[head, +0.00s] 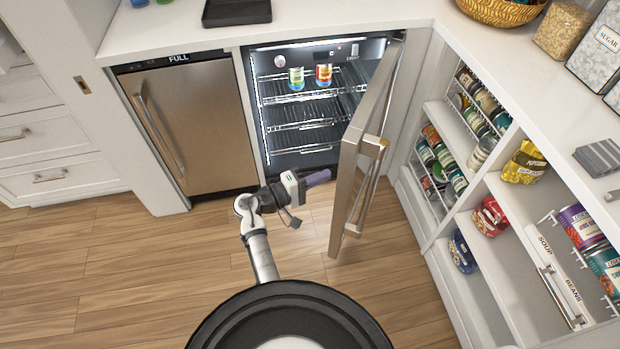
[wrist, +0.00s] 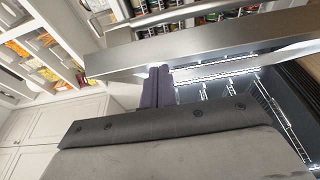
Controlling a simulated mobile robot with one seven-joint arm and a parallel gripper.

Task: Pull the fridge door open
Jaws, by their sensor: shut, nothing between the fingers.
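The fridge door (head: 362,140) is swung wide open to the right, with its steel handle (head: 368,185) on the outer side, facing right. The fridge interior (head: 305,110) is lit and shows wire shelves with two cans on the upper one. My gripper (head: 318,178) is shut and empty, left of the door on its inner side, in front of the fridge opening. In the wrist view my purple fingers (wrist: 157,86) are together, close to the edge of the door (wrist: 200,52); I cannot tell whether they touch it.
A closed steel appliance marked FULL (head: 185,120) stands left of the fridge. Open shelves with cans and bags (head: 490,190) line the right side, near the door's outer face. Wooden floor (head: 110,265) is clear at the left.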

